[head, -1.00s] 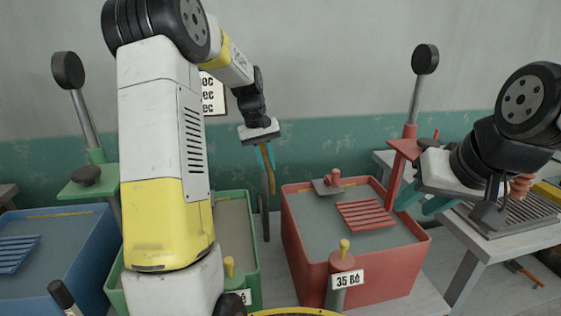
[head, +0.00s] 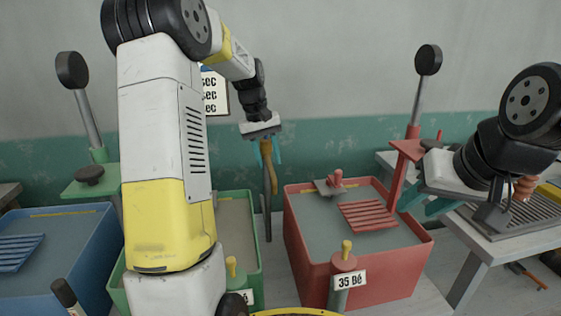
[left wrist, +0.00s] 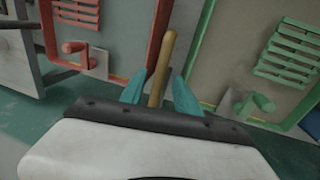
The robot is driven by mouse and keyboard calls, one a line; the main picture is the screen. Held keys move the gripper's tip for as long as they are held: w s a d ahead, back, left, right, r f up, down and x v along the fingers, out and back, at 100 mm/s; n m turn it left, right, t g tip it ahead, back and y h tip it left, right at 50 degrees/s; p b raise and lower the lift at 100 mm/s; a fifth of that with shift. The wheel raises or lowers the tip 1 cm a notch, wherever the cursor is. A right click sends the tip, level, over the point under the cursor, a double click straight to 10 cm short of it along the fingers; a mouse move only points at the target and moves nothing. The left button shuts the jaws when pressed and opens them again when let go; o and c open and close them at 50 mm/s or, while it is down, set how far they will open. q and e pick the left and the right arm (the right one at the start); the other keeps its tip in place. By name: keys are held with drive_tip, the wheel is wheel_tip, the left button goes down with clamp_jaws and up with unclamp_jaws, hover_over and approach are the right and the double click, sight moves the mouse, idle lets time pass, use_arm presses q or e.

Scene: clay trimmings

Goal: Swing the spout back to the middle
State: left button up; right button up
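A slim tan-brown bar, apparently the spout (head: 271,180), hangs beside a dark post between the green and red bins. My left gripper (head: 264,153) is above it, with its teal fingers on either side of the bar's upper part. In the left wrist view the spout (left wrist: 168,48) runs up between the two spread fingertips of my left gripper (left wrist: 160,85). A gap shows on the right side; contact on the left side is unclear. My right gripper (head: 420,204) has its teal fingers apart beside the red stand, and looks empty.
A red bin (head: 420,250) stands right of the spout, a green bin (head: 254,235) left of it, partly behind my left arm. A blue bin (head: 75,260) is at far left. A grey table (head: 490,243) with a grated tray stands at right.

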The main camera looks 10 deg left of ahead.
use_arm(q)
wheel_tip(320, 180, up, 6)
drive_tip(key=a, duration=0.1)
drive_tip(key=shift+s, duration=0.25)
drive_tip(key=shift+f, duration=0.1)
